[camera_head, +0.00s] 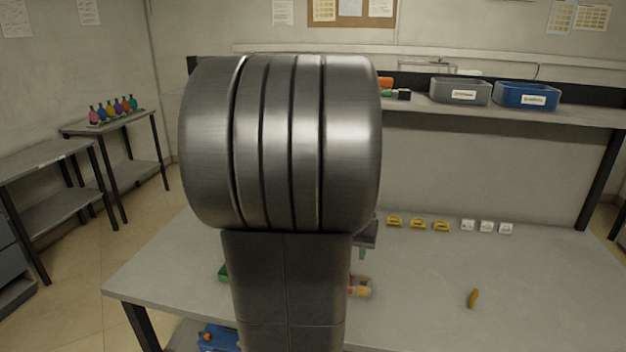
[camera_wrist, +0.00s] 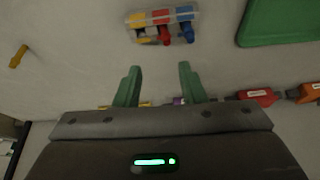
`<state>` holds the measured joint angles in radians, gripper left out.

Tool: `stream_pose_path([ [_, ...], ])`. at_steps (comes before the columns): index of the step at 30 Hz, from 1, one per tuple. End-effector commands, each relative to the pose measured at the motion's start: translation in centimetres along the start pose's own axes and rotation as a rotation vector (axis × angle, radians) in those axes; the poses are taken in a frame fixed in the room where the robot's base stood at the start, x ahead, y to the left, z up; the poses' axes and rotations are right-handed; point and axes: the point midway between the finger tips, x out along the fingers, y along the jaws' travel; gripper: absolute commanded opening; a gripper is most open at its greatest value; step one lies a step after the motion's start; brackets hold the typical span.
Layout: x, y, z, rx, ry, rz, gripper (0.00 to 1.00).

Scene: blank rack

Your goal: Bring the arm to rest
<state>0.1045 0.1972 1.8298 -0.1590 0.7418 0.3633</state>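My gripper (camera_wrist: 160,82) shows in the wrist view with its two green fingers spread apart and nothing between them. It is above the grey workbench (camera_head: 560,285). In the head view my arm stands upright across the middle and hides most of the gripper; only a small part shows at the arm's right edge.
A clear holder (camera_wrist: 163,15) with yellow, red and blue pieces lies near a green tray (camera_wrist: 280,38). A curved yellow-orange item (camera_head: 473,298) lies at right. Yellow pieces (camera_head: 417,224) and white blocks (camera_head: 486,226) line the back. Grey (camera_head: 460,91) and blue bins (camera_head: 526,96) stand on the shelf.

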Motion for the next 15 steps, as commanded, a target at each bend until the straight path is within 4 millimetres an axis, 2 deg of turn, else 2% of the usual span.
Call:
stream_pose_path([
  [3, 2.1, 0.0, 0.2, 0.000, -0.006, 0.002, 0.37],
  [15, 8.3, 0.1, 0.1, 0.001, -0.005, 0.002, 0.37],
])
